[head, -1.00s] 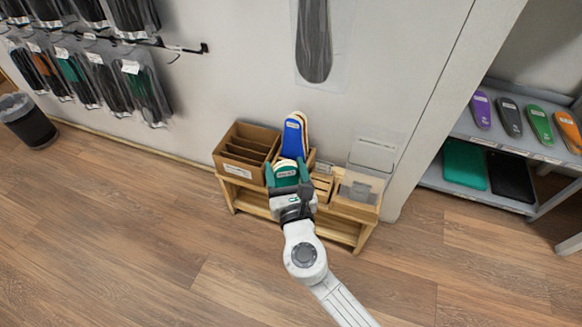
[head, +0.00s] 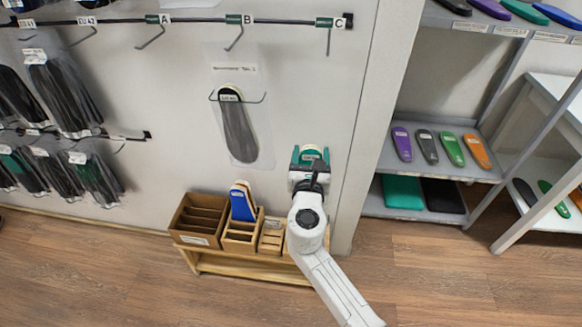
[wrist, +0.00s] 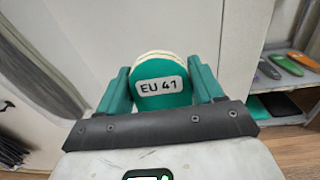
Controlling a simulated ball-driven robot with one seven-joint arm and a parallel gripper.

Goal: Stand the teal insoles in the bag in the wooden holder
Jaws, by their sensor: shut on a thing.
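My gripper (head: 311,152) is shut on the teal insoles (head: 311,159), raised above the right end of the low wooden bench, in front of the wall. In the wrist view the teal insoles (wrist: 160,101) stand upright between the green fingers of the gripper (wrist: 162,80). They show pale top edges and an "EU 41" label. The clear bag and its wooden holder at the bench's right end are hidden behind my arm in the head view. The wrist view does not clearly show them.
A brown divided box (head: 201,213), a wooden rack (head: 237,245) with blue insoles (head: 242,204) and a small slatted wooden box (head: 271,238) stand on the bench (head: 245,268). A sample insole (head: 239,132) hangs above. Grey shelves (head: 440,172) stand to the right.

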